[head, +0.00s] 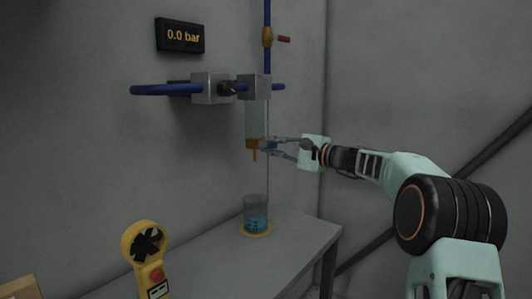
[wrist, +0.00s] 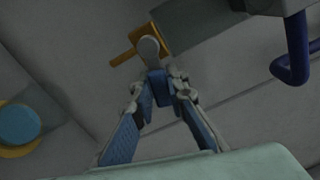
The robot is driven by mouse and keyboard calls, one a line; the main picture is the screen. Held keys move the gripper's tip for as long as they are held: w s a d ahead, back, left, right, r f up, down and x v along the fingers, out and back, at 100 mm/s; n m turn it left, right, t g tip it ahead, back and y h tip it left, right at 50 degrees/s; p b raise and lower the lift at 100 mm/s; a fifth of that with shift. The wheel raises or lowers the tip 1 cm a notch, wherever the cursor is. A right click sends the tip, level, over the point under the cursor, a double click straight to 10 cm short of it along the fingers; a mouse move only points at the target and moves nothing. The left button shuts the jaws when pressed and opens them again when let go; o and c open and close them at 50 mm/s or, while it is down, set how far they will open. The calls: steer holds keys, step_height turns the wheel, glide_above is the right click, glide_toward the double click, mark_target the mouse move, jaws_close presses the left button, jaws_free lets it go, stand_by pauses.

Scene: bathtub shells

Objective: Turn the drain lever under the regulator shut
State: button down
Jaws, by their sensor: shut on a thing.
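The regulator (head: 212,88) is a grey block assembly on a blue pipe. Below it hangs a pale, clear bowl (head: 256,122) with a brass drain fitting (head: 254,143); the brass also shows in the wrist view (wrist: 122,58). The drain lever has a grey rounded part (wrist: 149,47) over the brass and a blue end (wrist: 158,87) between my fingertips. My gripper (head: 268,144) comes from the right and is shut on that blue end, also seen in the wrist view (wrist: 161,92). The fingertips partly hide the lever; its exact angle is hard to tell in the head view.
A beaker (head: 255,213) with blue liquid stands below the drain on a yellow ring (head: 256,233) on the grey bench (head: 200,262). A display (head: 180,36) reads 0.0 bar. A red-handled brass valve (head: 267,37) sits above. A yellow fan-headed meter (head: 147,250) stands front left.

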steer(key=shift+r+n, duration=0.1)
steer(key=shift+n, duration=0.5)
steer(key=shift+r+b, duration=0.1)
steer(key=shift+b, duration=0.2)
steer(key=c, duration=1.9)
jaws_free()
steer(key=v, duration=1.2)
